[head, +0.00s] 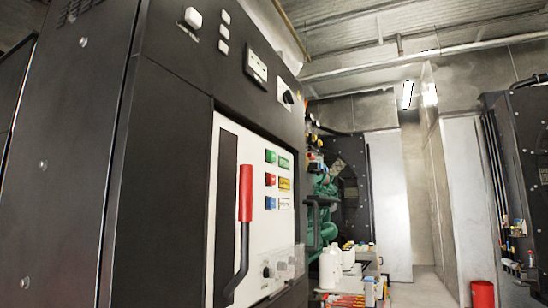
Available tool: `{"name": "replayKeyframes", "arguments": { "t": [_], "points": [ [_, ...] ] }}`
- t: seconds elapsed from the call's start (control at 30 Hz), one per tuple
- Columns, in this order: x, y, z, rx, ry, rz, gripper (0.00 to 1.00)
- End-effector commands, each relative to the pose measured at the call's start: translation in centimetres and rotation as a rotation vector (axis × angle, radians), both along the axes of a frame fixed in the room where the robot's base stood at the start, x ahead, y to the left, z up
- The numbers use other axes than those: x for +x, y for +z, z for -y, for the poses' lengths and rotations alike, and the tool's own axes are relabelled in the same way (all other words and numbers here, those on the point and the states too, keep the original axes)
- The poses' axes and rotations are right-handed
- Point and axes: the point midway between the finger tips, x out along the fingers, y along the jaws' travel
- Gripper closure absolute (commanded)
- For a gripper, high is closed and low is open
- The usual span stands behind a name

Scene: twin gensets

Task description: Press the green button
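The green button (271,156) is the top one in a column on the white panel (227,230) of a dark cabinet, in the middle of the head view. A red button (270,180) and a blue button (270,202) sit below it. Nothing covers the green button. My gripper is not in view.
The dark cabinet (165,150) fills the left side close by. White bottles (330,268) and other items stand on a low surface beyond it. A green engine (325,215) is behind. A red bin (483,293) stands at right. Some floor shows between.

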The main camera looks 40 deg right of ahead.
Motion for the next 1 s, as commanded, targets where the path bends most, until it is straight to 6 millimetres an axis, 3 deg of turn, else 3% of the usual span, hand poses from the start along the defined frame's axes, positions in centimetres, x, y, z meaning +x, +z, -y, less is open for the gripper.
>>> {"name": "replayKeyframes", "arguments": {
  "t": [0.47, 1.0],
  "points": [
    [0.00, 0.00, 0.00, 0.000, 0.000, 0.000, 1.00],
    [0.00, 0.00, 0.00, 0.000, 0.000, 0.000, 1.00]
  ]
}}
